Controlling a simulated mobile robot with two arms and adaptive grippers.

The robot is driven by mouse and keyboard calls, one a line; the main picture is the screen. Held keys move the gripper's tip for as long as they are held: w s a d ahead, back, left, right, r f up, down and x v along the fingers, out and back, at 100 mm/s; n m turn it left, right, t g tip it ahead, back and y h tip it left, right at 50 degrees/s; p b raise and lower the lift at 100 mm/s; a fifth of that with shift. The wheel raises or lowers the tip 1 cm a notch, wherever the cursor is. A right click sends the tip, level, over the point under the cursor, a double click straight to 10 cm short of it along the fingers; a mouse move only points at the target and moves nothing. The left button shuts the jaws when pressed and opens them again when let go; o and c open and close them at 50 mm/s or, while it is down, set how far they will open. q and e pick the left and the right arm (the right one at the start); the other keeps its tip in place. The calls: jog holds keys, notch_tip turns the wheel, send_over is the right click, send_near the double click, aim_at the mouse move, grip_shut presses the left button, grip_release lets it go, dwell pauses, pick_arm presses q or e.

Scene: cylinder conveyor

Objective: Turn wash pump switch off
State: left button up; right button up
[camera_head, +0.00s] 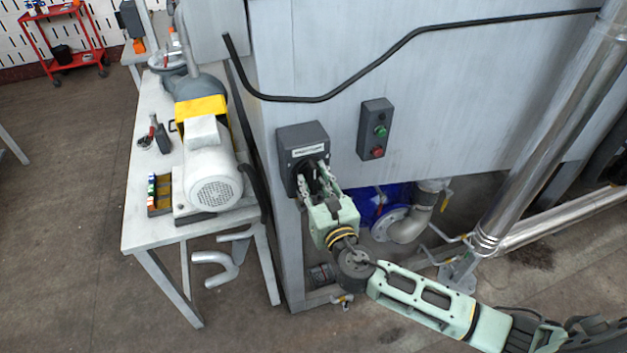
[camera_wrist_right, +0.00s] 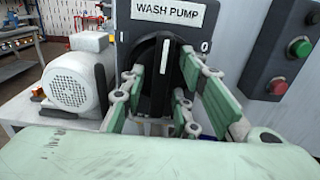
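The wash pump switch (camera_head: 301,143) is a dark grey box on the corner of the grey machine panel. In the wrist view its white label (camera_wrist_right: 177,13) reads WASH PUMP, with a 0 at the right of the dial. Its black knob (camera_wrist_right: 157,82) has a white line standing about vertical, not pointing at the 0. My right gripper (camera_head: 317,180) is at the switch. In the wrist view its green-padded fingers (camera_wrist_right: 163,88) are spread on either side of the knob, with gaps visible; contact cannot be made out. My left gripper is not in view.
A control box with a green button (camera_head: 380,131) and a red button (camera_head: 377,152) is right of the switch. A white motor (camera_head: 212,175) stands on a table (camera_head: 140,205) at left. A black cable (camera_head: 330,95) crosses the panel. Pipes (camera_head: 408,228) are below.

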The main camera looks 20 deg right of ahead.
jog(key=c, duration=0.6)
grip_shut()
jog(key=shift+m, duration=0.3)
jog(key=m+b, duration=0.2)
jog(key=m, duration=0.1)
jog(key=shift+a+f, duration=0.1)
jog(key=shift+f, duration=0.05)
jog(key=m+b, duration=0.1)
jog(key=m, duration=0.5)
jog(key=m+b, duration=0.1)
jog(key=m, duration=0.2)
jog(key=shift+a+r+m, duration=0.1)
jog(key=shift+r+m, duration=0.15)
jog(key=shift+m, duration=0.05)
jog(key=m+b, duration=0.1)
jog(key=m, duration=0.3)
jog(key=shift+r+m, duration=0.1)
jog(key=shift+m, duration=0.2)
